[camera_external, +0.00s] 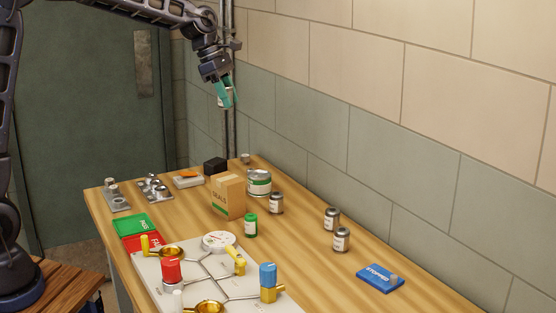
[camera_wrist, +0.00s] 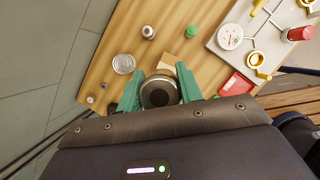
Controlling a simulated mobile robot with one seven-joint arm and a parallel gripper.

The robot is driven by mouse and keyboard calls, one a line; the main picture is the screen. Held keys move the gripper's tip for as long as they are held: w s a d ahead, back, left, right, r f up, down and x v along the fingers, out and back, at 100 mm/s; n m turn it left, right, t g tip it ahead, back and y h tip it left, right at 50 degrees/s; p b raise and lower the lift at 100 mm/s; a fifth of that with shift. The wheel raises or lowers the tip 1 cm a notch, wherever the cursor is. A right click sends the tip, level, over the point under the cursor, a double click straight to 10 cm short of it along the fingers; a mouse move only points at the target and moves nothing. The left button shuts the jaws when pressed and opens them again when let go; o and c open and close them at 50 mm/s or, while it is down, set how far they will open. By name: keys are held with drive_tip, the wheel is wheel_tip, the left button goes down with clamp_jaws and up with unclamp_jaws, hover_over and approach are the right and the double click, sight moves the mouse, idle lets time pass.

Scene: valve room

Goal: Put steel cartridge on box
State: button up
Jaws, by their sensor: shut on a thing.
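My gripper (camera_external: 227,93) is raised high over the far part of the bench, near the wall pipe. Its teal fingers are shut on a steel cartridge (camera_external: 222,101). In the wrist view the round dark end of the cartridge (camera_wrist: 159,92) shows between the two fingers. The box (camera_external: 228,197), brown cardboard with "SEALS" on it, stands upright on the bench below my gripper, apart from it. In the wrist view only a tan part of the box (camera_wrist: 177,62) shows; the held cartridge and fingers hide the rest.
A large tin (camera_external: 259,183) and a labelled can (camera_external: 276,203) stand right of the box. A green can (camera_external: 250,226) stands in front. A valve board (camera_external: 205,272) fills the front.

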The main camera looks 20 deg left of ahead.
sight(235, 179)
wheel_tip(235, 179, down, 20)
drive_tip(key=shift+a+r, duration=0.1)
idle(0.6)
drive_tip(key=o, duration=1.2)
drive_tip(key=shift+c, duration=0.2)
